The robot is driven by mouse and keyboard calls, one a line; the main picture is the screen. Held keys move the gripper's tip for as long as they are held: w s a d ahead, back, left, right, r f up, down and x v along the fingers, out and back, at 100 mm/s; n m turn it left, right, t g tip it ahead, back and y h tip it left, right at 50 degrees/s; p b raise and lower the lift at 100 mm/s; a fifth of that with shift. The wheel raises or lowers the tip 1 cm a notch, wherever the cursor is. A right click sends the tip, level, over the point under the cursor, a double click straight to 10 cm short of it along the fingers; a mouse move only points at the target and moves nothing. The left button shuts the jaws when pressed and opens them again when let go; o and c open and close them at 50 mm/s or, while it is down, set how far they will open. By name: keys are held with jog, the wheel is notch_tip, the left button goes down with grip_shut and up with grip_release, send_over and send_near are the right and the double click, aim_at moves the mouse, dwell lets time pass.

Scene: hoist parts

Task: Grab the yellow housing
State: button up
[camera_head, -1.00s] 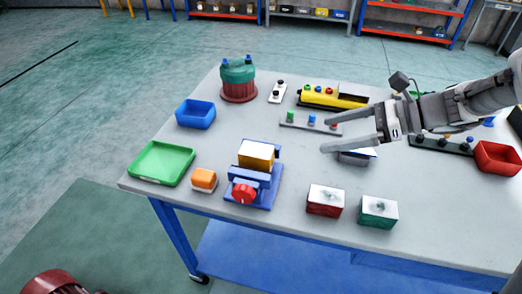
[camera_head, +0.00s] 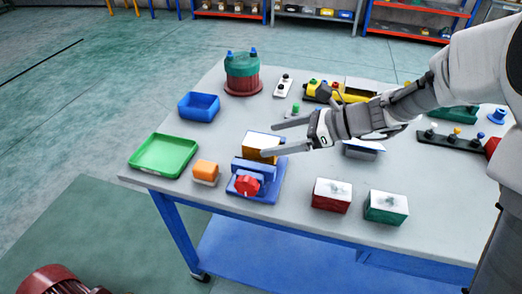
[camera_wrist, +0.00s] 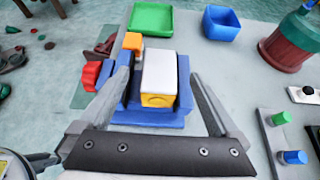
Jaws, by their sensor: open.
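The yellow housing (camera_head: 253,144) is a small block with a pale top, seated in a blue vise (camera_head: 262,190) with a red knob. In the wrist view the housing's yellow face and white top (camera_wrist: 159,73) show between my fingers. My gripper (camera_head: 270,139) is open and empty, with its fingertips close to the housing in the head view. In the wrist view my gripper (camera_wrist: 160,75) has one finger on each side of the housing, with the left finger near the vise. I cannot tell the remaining height gap. One finger partly covers the housing in the head view.
An orange block (camera_head: 206,170), a green tray (camera_head: 163,156) and a blue bin (camera_head: 199,107) stand left of the vise. Red (camera_head: 331,195) and green (camera_head: 386,207) boxes stand to its right. A green-topped red cylinder (camera_head: 243,74) stands behind. A longer yellow box (camera_head: 358,90) lies at the back.

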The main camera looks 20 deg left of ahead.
jog(key=shift+x, duration=1.1)
grip_shut()
